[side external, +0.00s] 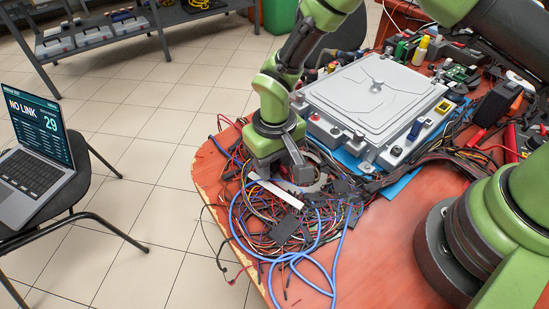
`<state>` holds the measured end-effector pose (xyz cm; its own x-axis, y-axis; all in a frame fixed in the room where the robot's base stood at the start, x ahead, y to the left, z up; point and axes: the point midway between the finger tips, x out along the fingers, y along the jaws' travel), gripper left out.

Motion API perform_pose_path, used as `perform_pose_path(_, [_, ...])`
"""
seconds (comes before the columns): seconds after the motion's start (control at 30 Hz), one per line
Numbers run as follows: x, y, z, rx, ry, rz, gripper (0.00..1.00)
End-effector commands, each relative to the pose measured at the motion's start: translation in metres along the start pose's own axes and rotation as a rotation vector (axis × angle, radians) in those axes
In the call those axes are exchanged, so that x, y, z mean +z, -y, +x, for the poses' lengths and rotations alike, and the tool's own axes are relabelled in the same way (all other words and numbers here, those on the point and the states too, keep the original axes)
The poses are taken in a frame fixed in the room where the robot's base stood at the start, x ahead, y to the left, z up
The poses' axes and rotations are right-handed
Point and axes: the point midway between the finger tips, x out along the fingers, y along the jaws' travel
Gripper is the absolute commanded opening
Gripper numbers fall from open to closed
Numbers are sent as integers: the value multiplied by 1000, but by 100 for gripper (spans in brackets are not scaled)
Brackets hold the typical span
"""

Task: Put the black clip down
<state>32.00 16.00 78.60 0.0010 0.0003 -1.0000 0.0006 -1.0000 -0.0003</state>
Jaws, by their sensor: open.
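My gripper (299,170) is open and points down at the tangle of wires at the table's front left. Its fingers are dark and partly merge with the dark parts below them. The black clip cannot be told apart from the other dark pieces there. A flat black piece (287,225) lies on the wires below my gripper, and a white strip (276,190) lies beside the fingers. Blue hoses (300,257) loop through the tangle and over the table edge.
The wire tangle covers much of the front corner of the red-brown table (213,172). A grey metal case (370,90) stands behind it on a blue mat (402,185). Thick black cables (440,160) run to the right. A laptop (35,150) sits on a chair at left.

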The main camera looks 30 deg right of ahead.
Motion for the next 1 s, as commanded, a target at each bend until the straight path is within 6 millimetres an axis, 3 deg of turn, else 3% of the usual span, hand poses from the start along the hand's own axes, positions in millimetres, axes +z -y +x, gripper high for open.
perform_pose_path(0.17, [0,0,-10,-1,-2,0,46])
perform_pose_path(0.5, [-1,1,-81,-3,-5,0,46])
perform_pose_path(0.7, [0,0,-113,-1,-2,1,46])
perform_pose_path(1.0, [0,0,-124,0,0,0,46])
